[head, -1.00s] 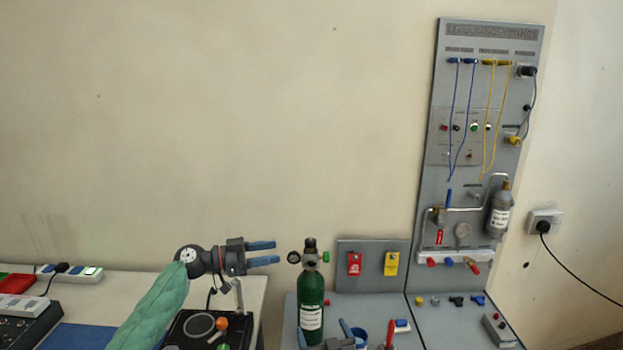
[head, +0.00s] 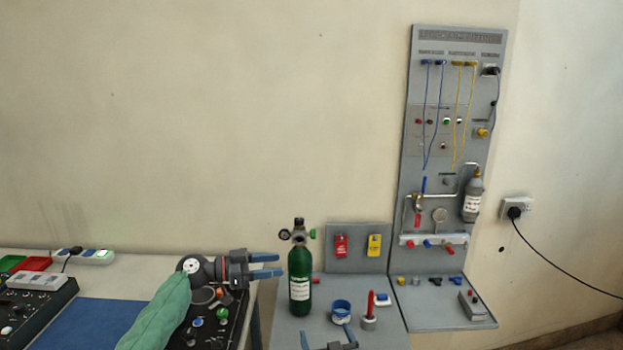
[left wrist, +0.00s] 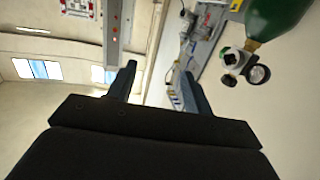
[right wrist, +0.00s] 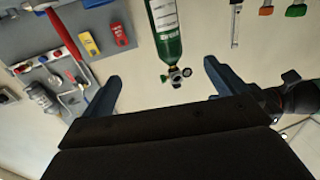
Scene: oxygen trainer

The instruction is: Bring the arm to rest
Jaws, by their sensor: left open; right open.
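My left gripper (head: 281,265) is open and empty, level in the head view, its blue fingers pointing right toward the green oxygen cylinder (head: 300,280). Its fingertips show just left of the cylinder; I cannot tell the gap in depth. My right gripper (head: 328,337) is open at the bottom edge of the head view, in front of the cylinder, with nothing between its fingers. In the left wrist view the cylinder (left wrist: 278,18) is at upper right, outside the jaws. In the right wrist view the upside-down cylinder (right wrist: 166,30) appears beyond the open fingers. The cylinder stands upright.
A blue cup (head: 341,312) and a red rod on a round base (head: 369,315) stand near my right gripper. A red tag (head: 341,246) and yellow tag (head: 374,245) hang behind. A tall grey panel (head: 440,130) stands right. A black control box (head: 222,318) lies below my left gripper.

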